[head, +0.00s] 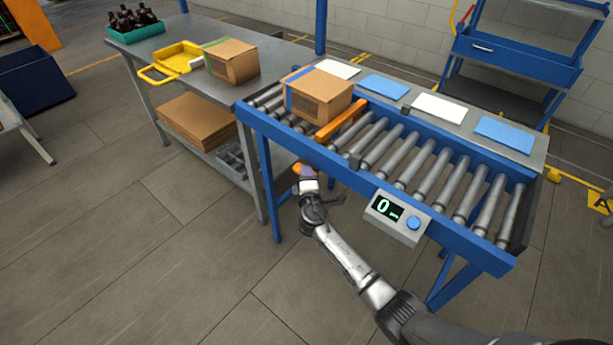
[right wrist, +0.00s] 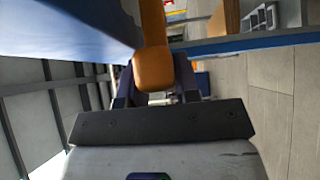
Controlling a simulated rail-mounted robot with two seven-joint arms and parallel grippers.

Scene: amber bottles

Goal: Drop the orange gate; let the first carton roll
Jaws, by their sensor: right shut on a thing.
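The orange gate (head: 342,120) stands up across the rollers as a bar. It is right in front of a brown carton with blue tape (head: 322,98) that rests on the roller conveyor. My right gripper (head: 305,174) is low at the conveyor's near side, with an orange end piece at its tip. In the right wrist view, the orange gate's rounded end (right wrist: 153,70) sits between the fingers, and the gripper is shut on it. How that end joins the bar is partly hidden by the blue rail. My left gripper is out of view.
Rollers right of the gate are clear. A counter box (head: 398,217) showing 0 hangs on the near rail (head: 470,255).

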